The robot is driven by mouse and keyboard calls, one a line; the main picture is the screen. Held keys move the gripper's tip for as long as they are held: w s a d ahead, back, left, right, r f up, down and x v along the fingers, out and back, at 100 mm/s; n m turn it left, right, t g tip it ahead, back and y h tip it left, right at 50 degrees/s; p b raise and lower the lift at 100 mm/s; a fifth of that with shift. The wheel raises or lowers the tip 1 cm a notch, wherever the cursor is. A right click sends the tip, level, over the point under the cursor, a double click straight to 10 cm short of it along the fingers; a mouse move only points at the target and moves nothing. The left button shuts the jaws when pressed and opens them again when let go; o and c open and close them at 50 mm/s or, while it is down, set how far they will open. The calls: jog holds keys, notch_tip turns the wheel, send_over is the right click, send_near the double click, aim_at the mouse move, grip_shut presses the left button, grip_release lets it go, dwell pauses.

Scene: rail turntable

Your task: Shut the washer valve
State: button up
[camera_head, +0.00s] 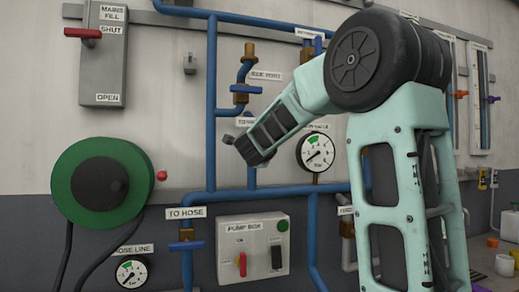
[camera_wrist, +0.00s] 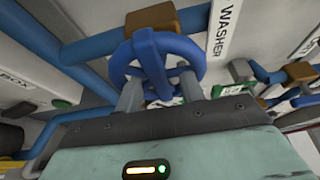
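The washer valve's blue handwheel (camera_wrist: 150,62) fills the upper middle of the wrist view, below a brown valve body (camera_wrist: 166,20) on a blue pipe. A white label (camera_wrist: 228,28) beside it reads WASHER. My gripper (camera_wrist: 160,92) is at the wheel, its two grey fingers standing apart. One finger is near the wheel's left side, the other near its right, with a spoke showing between them. I cannot tell whether either finger touches the wheel. In the head view my arm covers this spot, and neither the wheel nor the fingers can be made out.
The head view shows the pump box (camera_head: 253,250), the TO HOSE valve (camera_head: 187,245), a green hose reel (camera_head: 75,185), a gauge (camera_head: 317,152) and blue pipes on the wall. In the wrist view another brown valve body (camera_wrist: 300,72) and pipes lie close on the right.

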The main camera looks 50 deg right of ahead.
jog(key=p+v, duration=0.2)
jog(key=v, duration=1.4)
jog(key=shift+s+a+p, duration=0.25)
jog(key=shift+a+p, duration=0.1)
jog(key=shift+p, duration=0.05)
